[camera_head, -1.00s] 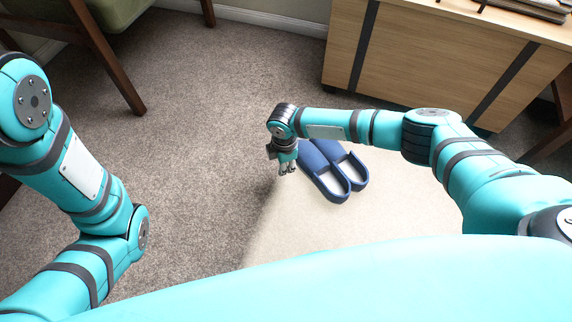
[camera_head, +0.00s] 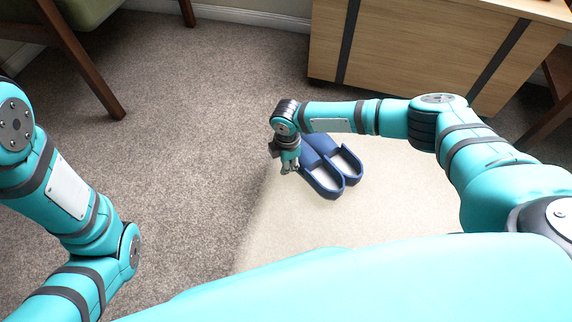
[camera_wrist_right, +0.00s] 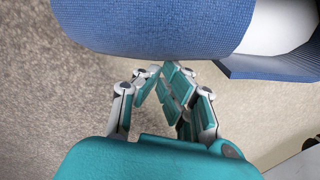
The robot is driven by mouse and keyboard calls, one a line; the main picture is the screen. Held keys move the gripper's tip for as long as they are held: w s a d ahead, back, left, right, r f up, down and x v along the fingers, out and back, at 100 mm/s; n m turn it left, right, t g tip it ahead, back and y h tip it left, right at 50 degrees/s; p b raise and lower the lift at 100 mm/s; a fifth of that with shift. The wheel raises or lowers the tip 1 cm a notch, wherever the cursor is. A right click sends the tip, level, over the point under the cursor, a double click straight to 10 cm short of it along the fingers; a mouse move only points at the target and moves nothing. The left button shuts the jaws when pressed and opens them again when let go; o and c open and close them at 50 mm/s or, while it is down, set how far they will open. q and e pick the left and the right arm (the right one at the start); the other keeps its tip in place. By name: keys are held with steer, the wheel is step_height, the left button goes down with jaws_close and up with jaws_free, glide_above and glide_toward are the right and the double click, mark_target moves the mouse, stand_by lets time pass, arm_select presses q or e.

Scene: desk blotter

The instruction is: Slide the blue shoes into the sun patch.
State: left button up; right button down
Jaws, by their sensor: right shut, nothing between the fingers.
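The pair of blue shoes stands side by side on the floor, toe ends hidden or partly hidden by my right arm. The left shoe (camera_head: 320,178) and the right shoe (camera_head: 352,172) lie on the pale sun patch (camera_head: 330,225); whether their far ends are within it is hidden. My right gripper (camera_head: 290,169) is shut and empty, low beside the left side of the left shoe. In the right wrist view the shut fingers (camera_wrist_right: 168,72) are close to the blue shoe side (camera_wrist_right: 150,32); contact is unclear. My left gripper is out of view.
A wooden cabinet (camera_head: 420,50) stands behind the shoes. A green chair with wooden legs (camera_head: 85,60) is at upper left. The grey carpet (camera_head: 190,130) left of the patch is clear. My body covers the near floor.

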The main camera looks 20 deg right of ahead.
mark_target(306, 155)
steer(key=d+p, duration=0.1)
steer(key=p, duration=0.1)
steer(key=d+p, duration=0.1)
steer(key=p, duration=0.1)
steer(key=shift+w+d+r, duration=0.15)
steer(key=shift+d+r, duration=0.2)
steer(key=d, duration=0.1)
steer(key=d+p, duration=0.1)
steer(key=shift+w+d+f, duration=0.1)
steer(key=shift+d+f, duration=0.15)
steer(key=shift+d, duration=0.05)
steer(key=shift+d+f, duration=0.1)
steer(key=shift+d, duration=0.3)
